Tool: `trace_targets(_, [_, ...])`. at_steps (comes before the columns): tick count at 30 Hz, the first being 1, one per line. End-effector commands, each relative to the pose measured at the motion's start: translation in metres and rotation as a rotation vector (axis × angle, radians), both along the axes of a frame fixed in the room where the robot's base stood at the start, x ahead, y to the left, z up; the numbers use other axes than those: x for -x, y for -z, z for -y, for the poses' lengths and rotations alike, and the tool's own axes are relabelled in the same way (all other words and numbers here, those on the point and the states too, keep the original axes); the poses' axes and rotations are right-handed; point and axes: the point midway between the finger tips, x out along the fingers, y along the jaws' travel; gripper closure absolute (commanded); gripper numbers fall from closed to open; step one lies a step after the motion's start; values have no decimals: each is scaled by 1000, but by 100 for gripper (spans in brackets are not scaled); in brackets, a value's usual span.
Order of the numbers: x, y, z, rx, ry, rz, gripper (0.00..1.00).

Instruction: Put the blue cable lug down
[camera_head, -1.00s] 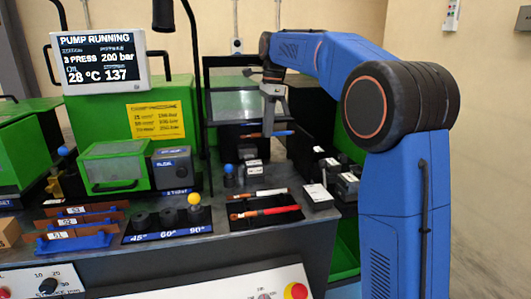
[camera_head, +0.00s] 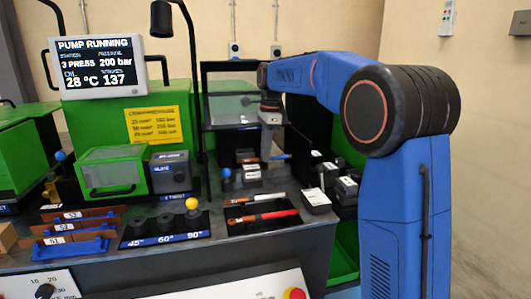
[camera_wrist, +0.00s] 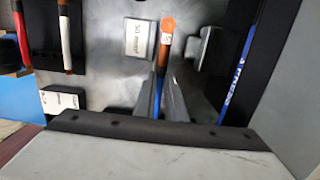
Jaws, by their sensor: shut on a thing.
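The blue cable lug (camera_wrist: 167,28) is an elongated piece with a copper-orange end, a white label and a blue shaft (camera_wrist: 157,97). My gripper (camera_wrist: 160,75) is shut on it in the wrist view, with the copper end sticking out beyond the fingertips. In the head view my gripper (camera_head: 265,157) points down, with the blue part of the lug (camera_head: 281,157) sticking out to its right. The lug looks roughly level, low behind a small labelled box (camera_head: 252,173). I cannot tell whether it touches the surface below.
In the wrist view a silver labelled block (camera_wrist: 139,38) sits close left of the lug and a dark block (camera_wrist: 207,48) close right. Tools lie in a black tray (camera_head: 235,229). White-topped boxes (camera_head: 316,198) stand at the bench's right. A green press (camera_head: 113,171) stands left.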

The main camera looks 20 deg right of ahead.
Motion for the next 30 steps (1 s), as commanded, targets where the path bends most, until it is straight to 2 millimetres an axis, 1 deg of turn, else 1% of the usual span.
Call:
trace_targets(16, [0, 12, 0, 0, 0, -2, 100])
trace_targets(17, [0, 12, 0, 0, 0, -2, 82])
trace_targets(18, [0, 12, 0, 0, 0, -2, 73])
trace_targets(19, [0, 12, 0, 0, 0, -3, 71])
trace_targets(27, [0, 12, 0, 0, 0, -4, 71])
trace_targets(30, [0, 9, 0, 0, 0, -4, 71])
